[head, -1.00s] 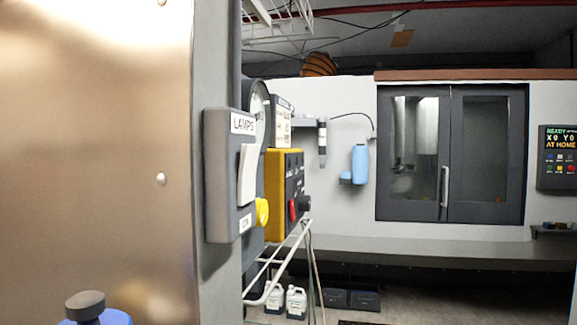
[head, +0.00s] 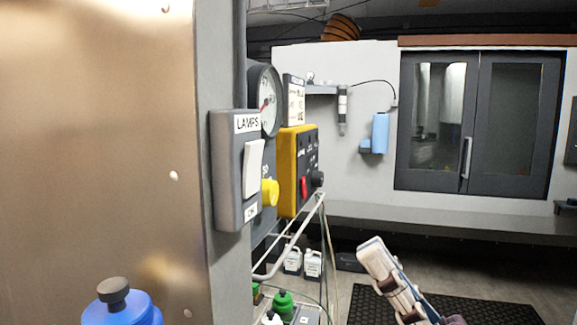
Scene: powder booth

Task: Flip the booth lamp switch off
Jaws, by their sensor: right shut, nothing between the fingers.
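The lamp switch box (head: 228,172) is grey, labelled LAMPS at the top, with a small label at its lower edge that seems to read ON. It is mounted on a grey post beside a metal panel. Its white rocker paddle (head: 253,168) faces right, and its lower end appears to stand out less than its top; the exact tilt is hard to tell. My right gripper (head: 371,246) is at the lower right, shut and empty, its pale fingers pointing up and left. It is well apart from the switch. My left gripper is not in view.
A yellow control box (head: 292,170) with a red switch and a round gauge (head: 265,100) sit just behind the lamp switch. A yellow knob (head: 269,192) protrudes beside it. A wire rack (head: 290,245) stands below. A blue bottle (head: 122,306) is at the lower left.

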